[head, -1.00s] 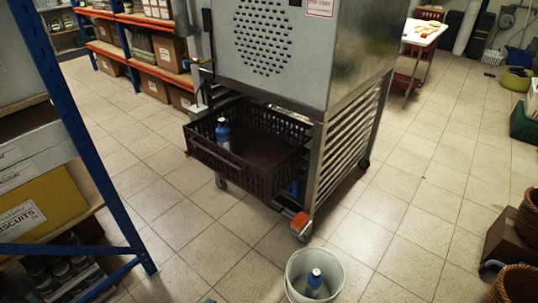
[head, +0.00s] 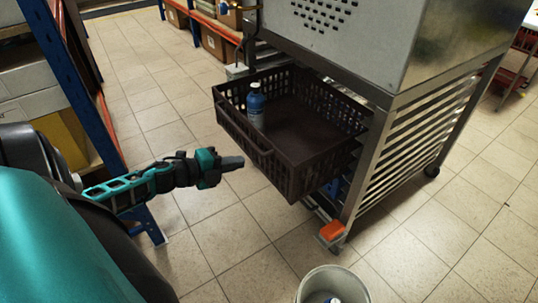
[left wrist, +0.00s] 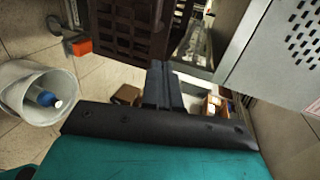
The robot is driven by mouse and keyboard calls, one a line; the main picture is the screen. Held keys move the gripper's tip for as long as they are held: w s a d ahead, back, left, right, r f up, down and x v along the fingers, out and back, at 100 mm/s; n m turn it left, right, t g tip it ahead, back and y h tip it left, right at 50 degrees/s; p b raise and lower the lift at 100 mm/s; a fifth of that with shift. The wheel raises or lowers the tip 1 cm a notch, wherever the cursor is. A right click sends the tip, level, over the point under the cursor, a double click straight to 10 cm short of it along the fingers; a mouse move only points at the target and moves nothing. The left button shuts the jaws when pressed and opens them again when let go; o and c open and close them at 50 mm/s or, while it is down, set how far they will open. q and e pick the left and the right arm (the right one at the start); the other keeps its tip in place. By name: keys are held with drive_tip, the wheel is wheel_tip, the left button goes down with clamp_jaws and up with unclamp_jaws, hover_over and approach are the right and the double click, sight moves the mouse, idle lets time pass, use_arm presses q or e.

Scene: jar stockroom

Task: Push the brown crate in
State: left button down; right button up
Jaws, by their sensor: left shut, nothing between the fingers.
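The brown crate (head: 300,165) is a dark lattice-walled crate sticking out of the metal rack under the grey machine. A blue bottle (head: 256,105) stands upright inside it at the left. My left gripper (head: 240,163) is shut and empty, in front of the crate's front wall and apparently apart from it. In the left wrist view, the crate (left wrist: 128,28) shows at the top, beyond the shut fingers (left wrist: 160,70). My right gripper is not in view.
A white bucket (head: 331,284) with a blue bottle in it stands on the floor at the front. An orange block (head: 332,230) sits by the rack's near caster. A blue-framed shelf (head: 75,80) stands at the left. Tiled floor is clear between shelf and crate.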

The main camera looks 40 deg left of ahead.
use_arm(q)
drive_tip(key=b, duration=0.2)
approach(278, 151)
drive_tip(key=x, duration=0.4)
drive_tip(key=shift+w+f, duration=0.3)
drive_tip(key=shift+f, duration=0.2)
drive_tip(key=shift+w+d, duration=0.25)
drive_tip(key=shift+w, duration=0.6)
